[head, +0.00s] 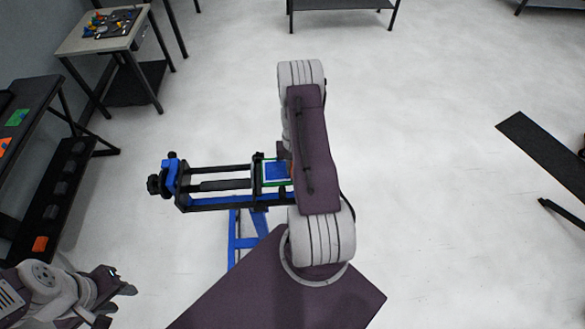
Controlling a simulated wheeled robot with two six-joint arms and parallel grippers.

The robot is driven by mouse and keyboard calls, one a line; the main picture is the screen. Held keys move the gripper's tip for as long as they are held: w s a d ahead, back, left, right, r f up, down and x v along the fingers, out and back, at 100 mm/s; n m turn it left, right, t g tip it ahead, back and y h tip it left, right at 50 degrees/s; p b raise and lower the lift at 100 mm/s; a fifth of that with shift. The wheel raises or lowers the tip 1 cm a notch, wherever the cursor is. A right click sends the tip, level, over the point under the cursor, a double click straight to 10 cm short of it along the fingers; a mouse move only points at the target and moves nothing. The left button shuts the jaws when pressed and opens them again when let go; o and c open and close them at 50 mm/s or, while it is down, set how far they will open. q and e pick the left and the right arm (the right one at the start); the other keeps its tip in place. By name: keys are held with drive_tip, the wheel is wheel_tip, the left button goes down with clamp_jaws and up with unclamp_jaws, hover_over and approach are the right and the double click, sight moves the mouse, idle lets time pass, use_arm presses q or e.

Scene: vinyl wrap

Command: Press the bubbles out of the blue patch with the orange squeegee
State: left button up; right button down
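The blue patch (275,172) sits on a small green-edged panel held at the right end of a black and blue clamp stand (218,201). My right arm (313,150) reaches over the panel's right side and hides part of it. My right gripper is hidden behind that arm, so its hold cannot be seen. A thin orange sliver shows between the patch and my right arm; I cannot tell whether it is the squeegee. Bubbles are too small to make out. My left gripper (119,303) is at the lower left, apart from the stand, its fingers spread and empty.
A dark bench (38,92) with green and orange pieces stands at the left, with an orange item (40,243) on its lower shelf. A small table (88,43) with tools is at the upper left.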

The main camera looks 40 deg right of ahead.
wheel_tip(320, 180, up, 7)
drive_tip(key=p, duration=0.5)
drive_tip(key=shift+r, duration=0.1)
